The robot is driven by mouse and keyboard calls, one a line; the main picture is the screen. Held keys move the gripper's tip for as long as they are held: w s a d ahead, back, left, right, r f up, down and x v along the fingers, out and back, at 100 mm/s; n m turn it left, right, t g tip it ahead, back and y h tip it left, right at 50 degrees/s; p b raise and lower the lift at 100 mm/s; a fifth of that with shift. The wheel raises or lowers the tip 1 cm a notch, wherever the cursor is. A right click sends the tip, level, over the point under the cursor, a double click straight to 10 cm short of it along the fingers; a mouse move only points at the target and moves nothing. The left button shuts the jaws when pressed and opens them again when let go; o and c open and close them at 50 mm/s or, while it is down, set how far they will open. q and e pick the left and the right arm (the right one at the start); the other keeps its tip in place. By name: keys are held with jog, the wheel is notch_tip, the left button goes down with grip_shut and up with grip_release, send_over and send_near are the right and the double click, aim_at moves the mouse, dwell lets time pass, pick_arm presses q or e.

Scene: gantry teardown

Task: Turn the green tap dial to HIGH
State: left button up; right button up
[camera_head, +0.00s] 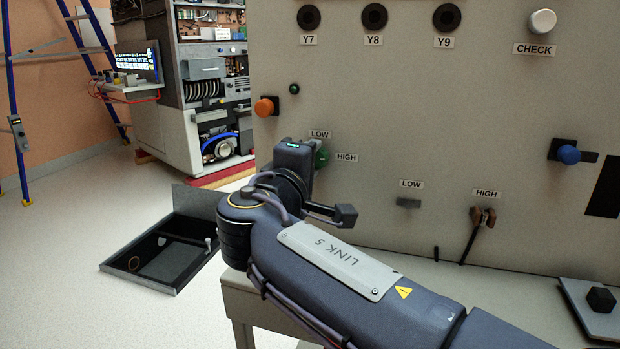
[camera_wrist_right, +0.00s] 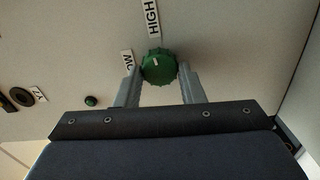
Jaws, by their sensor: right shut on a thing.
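The green tap dial (camera_head: 321,157) is on the pale panel, with a LOW label (camera_head: 319,134) above it and a HIGH label (camera_head: 346,158) to its right. My right gripper (camera_head: 310,157) reaches it from the left and partly covers it. In the right wrist view the green dial (camera_wrist_right: 158,67) sits between the two fingers of my right gripper (camera_wrist_right: 158,78), which is shut on it. A small pale mark shows on the dial. I cannot tell for certain which label it points to. My left gripper is not in view.
An orange knob (camera_head: 266,106) and a small green button (camera_head: 294,89) are left of the dial. A blue knob (camera_head: 568,154) is far right. An open floor hatch (camera_head: 165,250) lies left.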

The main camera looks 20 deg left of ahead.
jog(key=shift+m+b, duration=0.6)
jog(key=shift+m, duration=0.2)
jog(key=o, duration=1)
jog(key=s, duration=0.7)
jog(key=shift+s+a+p, duration=0.1)
jog(key=shift+s+p, duration=0.3)
